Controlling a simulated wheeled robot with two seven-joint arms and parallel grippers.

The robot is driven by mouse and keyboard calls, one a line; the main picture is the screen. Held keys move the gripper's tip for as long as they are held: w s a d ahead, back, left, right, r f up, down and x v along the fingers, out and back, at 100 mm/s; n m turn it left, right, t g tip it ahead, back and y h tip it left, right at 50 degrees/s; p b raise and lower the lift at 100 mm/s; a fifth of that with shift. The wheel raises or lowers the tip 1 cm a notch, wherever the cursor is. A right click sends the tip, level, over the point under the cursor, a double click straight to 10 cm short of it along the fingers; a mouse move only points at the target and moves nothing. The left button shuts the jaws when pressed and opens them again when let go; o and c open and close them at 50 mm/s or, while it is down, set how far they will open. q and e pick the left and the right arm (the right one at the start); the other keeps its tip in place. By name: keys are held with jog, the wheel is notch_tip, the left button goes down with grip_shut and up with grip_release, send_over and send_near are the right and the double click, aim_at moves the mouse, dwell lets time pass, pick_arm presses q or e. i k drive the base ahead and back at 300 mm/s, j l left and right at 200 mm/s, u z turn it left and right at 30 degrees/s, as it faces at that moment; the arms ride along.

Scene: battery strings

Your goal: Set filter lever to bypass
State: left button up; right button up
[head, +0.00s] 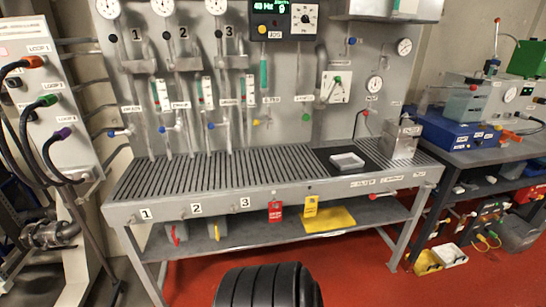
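A grey upright panel (320,40) stands behind a slatted bench (215,180). Several small levers are on it, and their labels are too small to read surely. A white square plate (341,94) on the panel's right half carries a small lever with a green end (337,79). A yellow handle (257,122) sits lower, below a green cylinder (264,74), and a green handle (306,117) is to its right. I cannot tell which one is the filter lever or its setting. Neither of my grippers is in view.
A white tray (347,161) lies on a black mat at the bench's right. Hoses and a loop panel (40,100) stand left. A blue box (455,130) is on the right table. Red floor lies in front.

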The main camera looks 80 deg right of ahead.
aim_at(372, 196)
jog(key=z, duration=3.8)
